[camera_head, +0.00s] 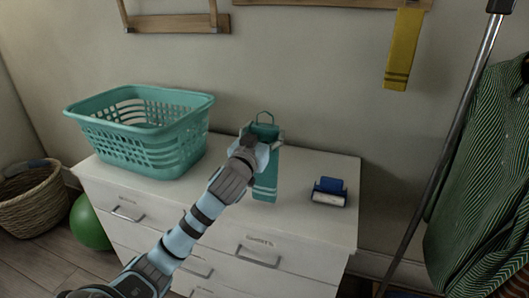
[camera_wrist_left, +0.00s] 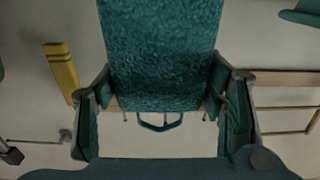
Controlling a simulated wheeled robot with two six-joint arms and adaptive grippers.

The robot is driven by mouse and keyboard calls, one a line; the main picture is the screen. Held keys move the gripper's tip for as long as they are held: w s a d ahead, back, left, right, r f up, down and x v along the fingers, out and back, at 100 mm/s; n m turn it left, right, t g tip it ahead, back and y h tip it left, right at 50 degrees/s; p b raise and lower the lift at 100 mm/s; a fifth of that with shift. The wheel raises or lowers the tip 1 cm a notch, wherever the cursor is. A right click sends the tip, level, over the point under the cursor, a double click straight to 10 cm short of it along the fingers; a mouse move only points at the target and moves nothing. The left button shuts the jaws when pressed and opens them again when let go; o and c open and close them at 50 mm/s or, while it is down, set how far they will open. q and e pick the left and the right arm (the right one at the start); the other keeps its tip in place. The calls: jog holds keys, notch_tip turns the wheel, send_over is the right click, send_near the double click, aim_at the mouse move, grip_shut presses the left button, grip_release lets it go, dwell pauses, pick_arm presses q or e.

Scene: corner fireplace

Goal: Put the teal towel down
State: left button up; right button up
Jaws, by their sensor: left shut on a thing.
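The teal towel (camera_head: 266,182) hangs from my left gripper (camera_head: 262,140), upright above the white dresser top (camera_head: 322,165). It has pale stripes near its lower end and a wire loop at its top. I cannot tell whether its lower end touches the dresser. In the left wrist view the towel (camera_wrist_left: 160,55) fills the upper middle, between the two fingers of my left gripper (camera_wrist_left: 163,100), which is shut on it. My right gripper is in neither view.
A teal laundry basket (camera_head: 150,165) stands on the dresser's left part. A blue and white lint-roller-like item (camera_head: 329,192) lies at right. A yellow towel (camera_head: 403,50) hangs on the wall. A metal pole (camera_head: 460,120) and striped shirt (camera_head: 488,180) are at right.

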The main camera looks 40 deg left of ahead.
pick_arm(q)
notch_tip(320, 180, down, 3)
jog(key=shift+f+b, duration=0.2)
jog(key=shift+b, duration=0.2)
jog(key=o, duration=1.4)
jog(key=shift+s, duration=0.15)
jog(key=v, duration=1.1)
jog(key=shift+s+d+p, duration=0.2)
jog(key=shift+s+p, duration=0.15)
jog(key=shift+p, duration=0.05)
jog(key=shift+r, duration=0.1)
